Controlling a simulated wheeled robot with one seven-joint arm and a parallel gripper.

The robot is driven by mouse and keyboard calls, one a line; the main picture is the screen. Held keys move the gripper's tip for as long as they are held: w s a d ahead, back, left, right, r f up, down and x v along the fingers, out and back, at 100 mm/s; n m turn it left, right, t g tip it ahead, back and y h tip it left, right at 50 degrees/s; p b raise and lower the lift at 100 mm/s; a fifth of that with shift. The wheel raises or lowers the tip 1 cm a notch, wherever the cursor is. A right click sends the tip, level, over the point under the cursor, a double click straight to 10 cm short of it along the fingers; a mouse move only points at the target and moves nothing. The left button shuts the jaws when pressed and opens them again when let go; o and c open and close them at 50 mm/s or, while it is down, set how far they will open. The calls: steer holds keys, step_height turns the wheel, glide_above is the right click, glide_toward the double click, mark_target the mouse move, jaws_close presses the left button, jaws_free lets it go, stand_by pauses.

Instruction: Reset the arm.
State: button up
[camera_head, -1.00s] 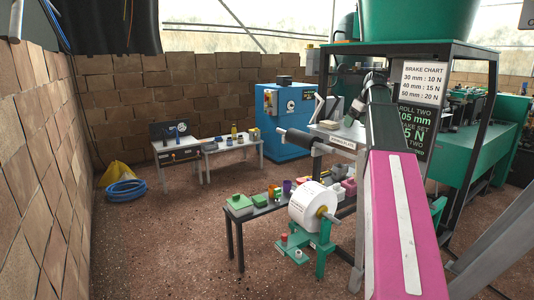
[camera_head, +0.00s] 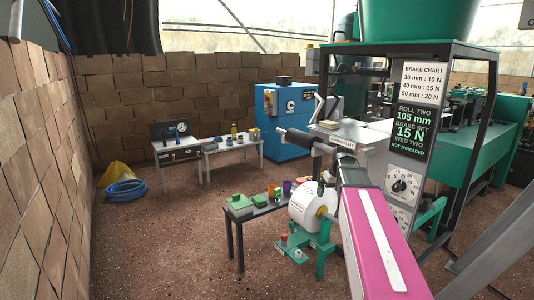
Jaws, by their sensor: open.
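My arm reaches in from the lower right, with a pink link (camera_head: 378,235) that carries a pale strip. Its far end stops in front of the machine with the white roll (camera_head: 303,208). A pale and dark wrist part shows at that end, near the black roller (camera_head: 295,142). My gripper's fingers cannot be made out; they seem hidden behind the arm. I see nothing held.
The green-framed machine with a brake chart (camera_head: 421,83) and a dark roll-two sign (camera_head: 411,133) stands close right of my arm.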

steer(key=s+a+f+m, duration=0.1)
steer(key=s+a+f, duration=0.3)
steer(key=s+f, duration=0.5)
steer(key=s+a+f+m+g+h, duration=0.1)
steer(key=s+a+f, duration=0.3)
steer(key=s+f, duration=0.5)
step_height(320, 180, down, 2)
steer(key=shift+s+f+m+g+h, duration=0.1)
steer(key=shift+s+m+g+h, duration=0.2)
steer(key=shift+m, duration=0.1)
